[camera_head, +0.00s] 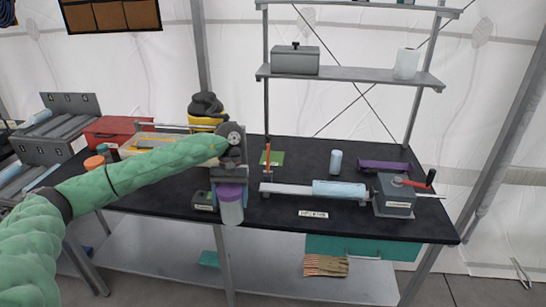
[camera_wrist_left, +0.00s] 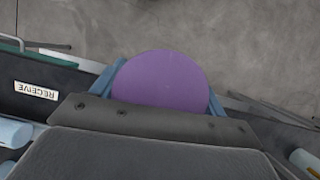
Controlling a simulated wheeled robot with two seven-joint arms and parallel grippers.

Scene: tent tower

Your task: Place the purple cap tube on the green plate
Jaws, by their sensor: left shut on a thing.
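The purple cap tube (camera_head: 231,211) hangs upright below my left gripper (camera_head: 229,187), near the front edge of the black table. Its purple cap is between the fingers, and its pale body shows below them. In the left wrist view the round purple cap (camera_wrist_left: 160,80) fills the space between the blue fingers of my left gripper (camera_wrist_left: 161,88), which is shut on it. The green plate (camera_head: 277,158) lies flat on the table, behind and to the right of the held tube, apart from it. My right gripper is not in view.
An orange-and-black upright thing (camera_head: 267,152) stands in front of the plate. A metal device with a pale blue cylinder (camera_head: 339,189) and a red-handled grey box (camera_head: 396,194) occupies the right front. A blue bottle (camera_head: 336,162) and a purple rack (camera_head: 384,167) stand behind it.

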